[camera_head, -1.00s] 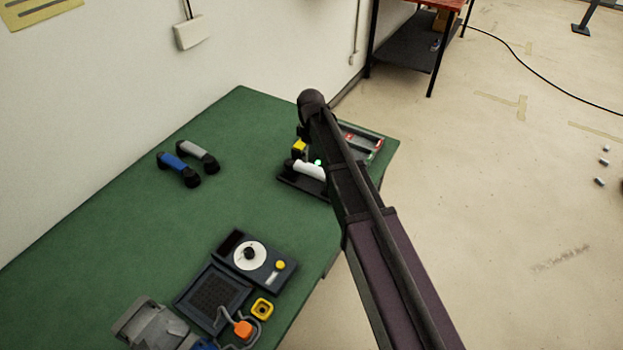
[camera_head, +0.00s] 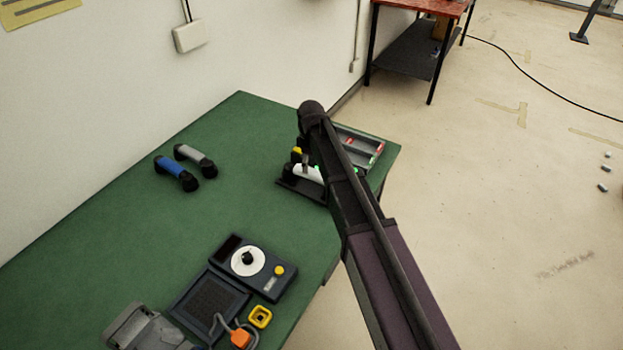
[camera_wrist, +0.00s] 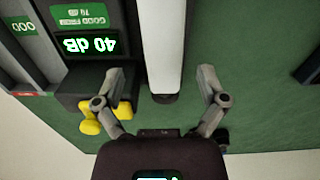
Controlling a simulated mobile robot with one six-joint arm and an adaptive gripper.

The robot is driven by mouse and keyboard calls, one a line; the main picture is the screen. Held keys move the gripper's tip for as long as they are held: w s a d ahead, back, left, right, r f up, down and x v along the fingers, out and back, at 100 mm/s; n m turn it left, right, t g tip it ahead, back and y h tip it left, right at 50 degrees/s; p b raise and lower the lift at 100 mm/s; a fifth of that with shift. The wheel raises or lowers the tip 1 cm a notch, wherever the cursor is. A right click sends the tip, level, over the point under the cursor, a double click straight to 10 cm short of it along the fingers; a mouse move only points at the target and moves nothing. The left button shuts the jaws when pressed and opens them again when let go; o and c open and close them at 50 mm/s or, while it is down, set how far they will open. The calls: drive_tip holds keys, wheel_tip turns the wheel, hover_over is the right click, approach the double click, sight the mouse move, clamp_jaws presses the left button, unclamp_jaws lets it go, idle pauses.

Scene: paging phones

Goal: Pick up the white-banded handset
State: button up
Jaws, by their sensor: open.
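The white-banded handset (camera_head: 306,174) lies on a dark stand on the green table, partly hidden behind my arm in the head view. In the wrist view its long white band (camera_wrist: 161,40) runs down from the top edge to a dark lower end. My gripper (camera_wrist: 161,76) is open, with one finger on each side of the white band and visible gaps on both sides. I cannot tell how far the fingertips are above it. In the head view my arm hides most of the gripper.
A compartment tray (camera_head: 362,150) is behind the arm. Blue-banded (camera_head: 176,173) and grey-banded (camera_head: 195,160) handsets lie to the left. A dial unit (camera_head: 251,266) is in front.

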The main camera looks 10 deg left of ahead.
sight(312, 171)
drive_tip(key=shift+s+d+f+b, duration=0.1)
drive_tip(key=shift+s+f+b, duration=0.05)
drive_tip(key=shift+f+b, duration=0.65)
drive_tip(key=shift+s+d+f+b, duration=0.1)
drive_tip(key=shift+f+b, duration=0.55)
drive_tip(key=shift+f, duration=0.1)
drive_tip(key=shift+f+b, duration=1)
clamp_jaws()
